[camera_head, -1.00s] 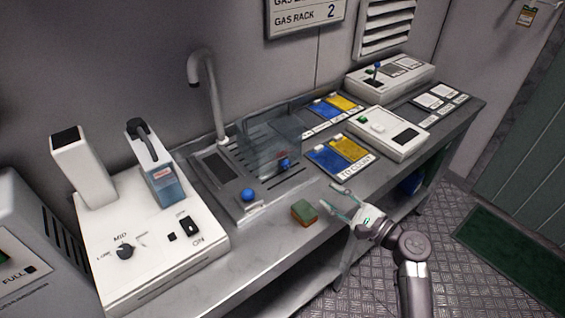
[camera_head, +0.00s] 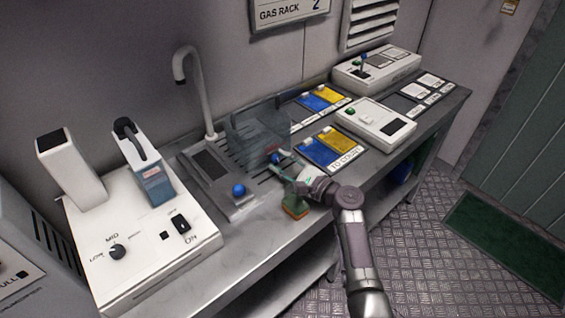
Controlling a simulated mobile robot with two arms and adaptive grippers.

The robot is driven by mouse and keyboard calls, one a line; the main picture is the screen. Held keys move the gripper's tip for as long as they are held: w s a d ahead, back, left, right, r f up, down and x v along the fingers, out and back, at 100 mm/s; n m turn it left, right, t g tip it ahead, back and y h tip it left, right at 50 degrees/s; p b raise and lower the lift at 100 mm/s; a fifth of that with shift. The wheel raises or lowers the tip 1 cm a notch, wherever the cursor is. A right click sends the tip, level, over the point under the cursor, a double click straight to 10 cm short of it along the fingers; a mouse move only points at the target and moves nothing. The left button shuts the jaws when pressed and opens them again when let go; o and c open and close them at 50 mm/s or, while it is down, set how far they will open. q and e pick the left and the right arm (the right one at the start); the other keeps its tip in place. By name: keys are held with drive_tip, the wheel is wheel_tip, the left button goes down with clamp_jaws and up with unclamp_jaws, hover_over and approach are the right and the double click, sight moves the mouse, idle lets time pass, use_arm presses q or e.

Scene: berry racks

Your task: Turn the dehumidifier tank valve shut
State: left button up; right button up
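The clear tank (camera_head: 252,138) stands on the grey drain station below the tap. The fingers partly hide the area around the knob. My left gripper is not in view.
A second blue knob (camera_head: 238,190) is at the station's front. A green and orange sponge (camera_head: 295,208) lies below my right gripper. A white dock unit (camera_head: 140,240) stands left. Blue and yellow pads (camera_head: 332,148) and a white box (camera_head: 376,124) lie right.

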clamp_jaws()
idle(0.4)
drive_tip(key=n+b, duration=0.2)
drive_tip(key=shift+n, duration=0.4)
drive_tip(key=shift+r+n+h+b, duration=0.1)
drive_tip(key=shift+n+h+b, duration=0.5)
drive_tip(key=shift+n, duration=1.2)
unclamp_jaws()
